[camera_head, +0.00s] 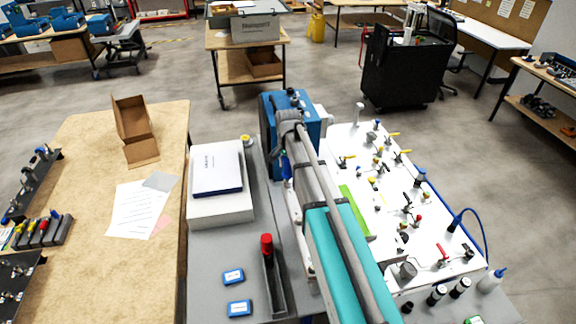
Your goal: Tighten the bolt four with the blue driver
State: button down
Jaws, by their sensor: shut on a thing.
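My arm reaches from the bottom edge up to the blue analyser box (313,127). My gripper (285,156) is at the arm's far end, small and mostly hidden by the wrist. It is shut on what looks like the blue driver (287,170), a small blue shape pointing down beside the box's near side. The driver's tip and the bolt under it are too small and covered to make out, so I cannot tell whether they touch. Bolt four cannot be picked out in this view.
A red-handled tool (266,246) stands in a dark holder on the grey bench, near two blue boxes (233,276). A white box (219,205) lies left of my arm. A white panel (345,143) with many fittings is on the right. A wooden table (85,140) is left.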

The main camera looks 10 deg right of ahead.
jog(key=m, duration=0.4)
jog(key=shift+m, duration=0.3)
jog(key=shift+c, duration=1.3)
grip_release()
jog(key=shift+c, duration=0.2)
grip_shut()
jog(key=shift+w+r, duration=0.1)
jog(key=shift+r, duration=0.1)
jog(key=shift+r+p, duration=2.8)
jog(key=shift+p, duration=0.2)
